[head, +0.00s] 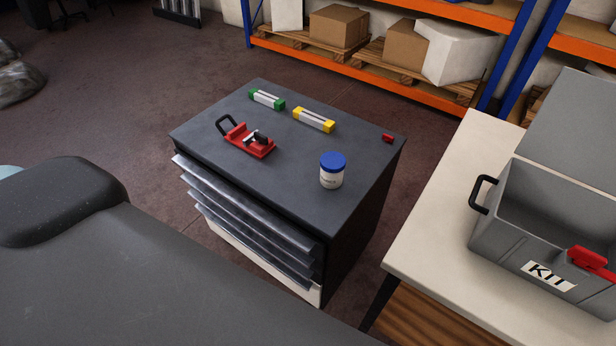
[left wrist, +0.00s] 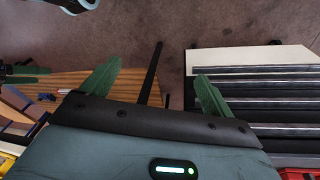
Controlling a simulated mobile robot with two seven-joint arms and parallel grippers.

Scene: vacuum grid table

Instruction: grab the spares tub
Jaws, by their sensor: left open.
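The tub is white with a blue lid and a small dark label (head: 331,177). It stands upright on the dark top of the drawer cabinet (head: 290,185), near the front right edge in the head view. My left gripper (left wrist: 158,75) shows only in the left wrist view, its two green fingers spread apart with nothing between them. The cabinet's drawer fronts (left wrist: 255,88) are on the right of that view, and the tub is not visible there. My right gripper is in neither view.
On the cabinet top are a red clamp-like tool (head: 250,142) with a black handle, a green-ended level (head: 266,99), a yellow-ended level (head: 314,119) and a small red piece (head: 388,138). A grey KIT box (head: 510,240) stands on the pale table (head: 428,225) at right.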

